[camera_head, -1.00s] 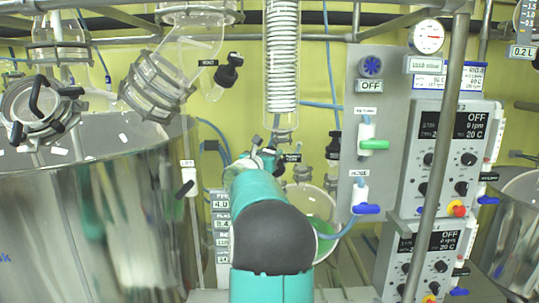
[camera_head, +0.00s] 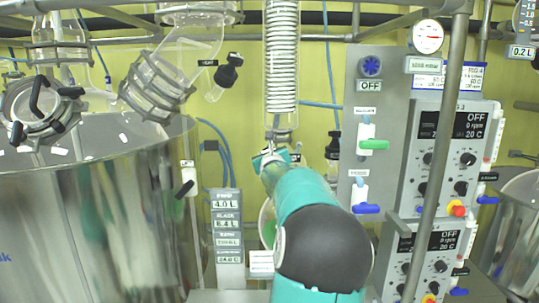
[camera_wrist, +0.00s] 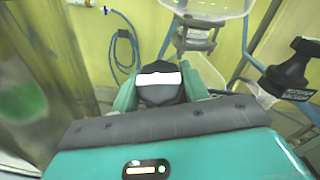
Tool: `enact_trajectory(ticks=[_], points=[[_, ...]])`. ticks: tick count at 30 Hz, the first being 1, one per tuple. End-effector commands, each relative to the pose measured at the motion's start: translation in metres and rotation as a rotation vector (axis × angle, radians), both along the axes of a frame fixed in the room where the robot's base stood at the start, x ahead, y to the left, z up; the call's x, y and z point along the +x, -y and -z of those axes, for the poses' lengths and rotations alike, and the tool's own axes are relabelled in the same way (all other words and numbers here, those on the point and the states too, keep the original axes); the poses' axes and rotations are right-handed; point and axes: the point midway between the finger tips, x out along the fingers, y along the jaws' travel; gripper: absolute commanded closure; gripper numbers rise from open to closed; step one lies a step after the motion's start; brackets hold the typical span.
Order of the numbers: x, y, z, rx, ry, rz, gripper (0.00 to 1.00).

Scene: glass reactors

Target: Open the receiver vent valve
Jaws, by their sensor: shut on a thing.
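My gripper (camera_wrist: 165,90) shows in the wrist view with its teal fingers on both sides of a dark knob with a white band (camera_wrist: 160,80). The fingers are shut on it. No readable label marks this knob as the receiver vent valve. In the head view my gripper (camera_head: 268,160) is just below the glass coil column (camera_head: 281,60), and my arm hides most of what it holds. A second black knob (camera_wrist: 290,75) with a dark label stands to the right in the wrist view, apart from the fingers.
A black valve knob (camera_head: 333,145) stands right of my gripper. A grey panel (camera_head: 380,100) carries green and blue handles. Control boxes (camera_head: 447,150) stand further right, behind a metal post (camera_head: 440,150). A large steel vessel (camera_head: 90,220) fills the left.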

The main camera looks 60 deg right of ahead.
Motion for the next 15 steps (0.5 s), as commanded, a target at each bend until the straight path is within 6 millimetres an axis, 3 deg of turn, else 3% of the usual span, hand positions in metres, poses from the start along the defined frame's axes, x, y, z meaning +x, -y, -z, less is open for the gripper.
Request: enact_trajectory(ticks=[15], points=[[0.0014,0.0001,0.0086,0.018,-0.137,-0.206,0.78]])
